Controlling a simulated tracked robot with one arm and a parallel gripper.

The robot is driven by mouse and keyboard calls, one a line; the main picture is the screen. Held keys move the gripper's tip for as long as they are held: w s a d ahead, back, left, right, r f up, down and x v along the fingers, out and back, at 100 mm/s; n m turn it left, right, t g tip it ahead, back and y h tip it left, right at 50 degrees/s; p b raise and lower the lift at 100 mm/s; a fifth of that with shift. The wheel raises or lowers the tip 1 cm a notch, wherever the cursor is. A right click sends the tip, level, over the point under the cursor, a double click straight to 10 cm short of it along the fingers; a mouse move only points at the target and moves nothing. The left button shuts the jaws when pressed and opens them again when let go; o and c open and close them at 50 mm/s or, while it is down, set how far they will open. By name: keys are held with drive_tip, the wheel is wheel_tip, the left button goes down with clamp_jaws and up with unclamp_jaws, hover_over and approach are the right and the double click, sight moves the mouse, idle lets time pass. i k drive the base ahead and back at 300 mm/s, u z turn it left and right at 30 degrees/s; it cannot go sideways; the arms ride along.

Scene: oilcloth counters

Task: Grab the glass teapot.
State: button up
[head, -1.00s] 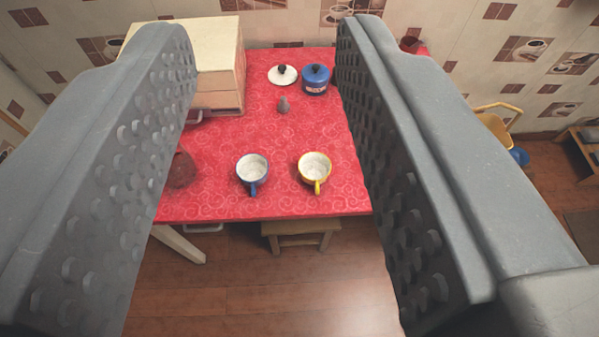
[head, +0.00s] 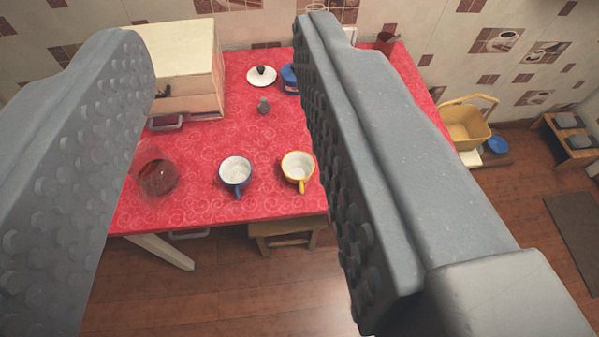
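The glass teapot (head: 157,177) appears as a clear, rounded, reddish see-through vessel near the front left of the red table. It stands just right of my left finger in the picture; its finer details are hard to make out. My gripper (head: 222,50) is wide open and empty, with its two grey, studded fingers framing the table from above. The fingers look well short of the teapot and do not touch it.
A blue cup (head: 235,172) and a yellow cup (head: 298,170) stand right of the teapot. A small grey object (head: 264,106), a white lid (head: 262,76) and a partly hidden blue pot (head: 289,78) are behind. A wooden box (head: 187,65) stands at the back left.

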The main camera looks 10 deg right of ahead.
sight(163, 181)
drive_tip(key=z, duration=0.45)
drive_tip(key=i, duration=0.9)
drive_tip(key=u, duration=1.1)
